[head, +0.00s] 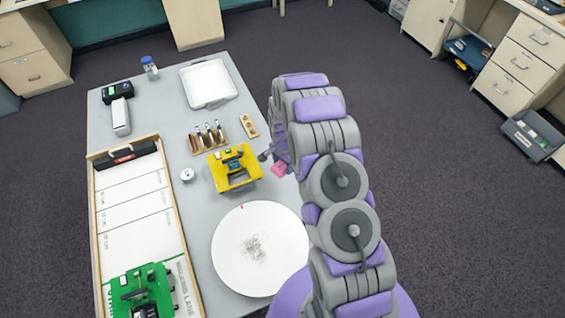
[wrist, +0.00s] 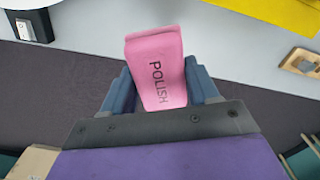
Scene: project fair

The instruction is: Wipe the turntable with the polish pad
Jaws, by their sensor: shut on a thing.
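The turntable (head: 228,257) is a round white disc at the near right of the grey table, with a grey smudge (head: 253,247) near its middle and a small red mark at its far rim. The pink polish pad (wrist: 157,75), lettered POLISH, is held between the fingers of my gripper (wrist: 158,92) in the wrist view. In the head view the pad (head: 279,168) shows small at the table's right edge, beyond the turntable and apart from it. My arm hides most of my gripper there.
A yellow stand (head: 221,181) sits just beyond the turntable. A wooden rack (head: 207,139), a white tray (head: 208,84) and a small round white item (head: 187,175) stand near it. A long framed board (head: 135,215) with a green device (head: 142,290) lies left. Floor right of the table is clear.

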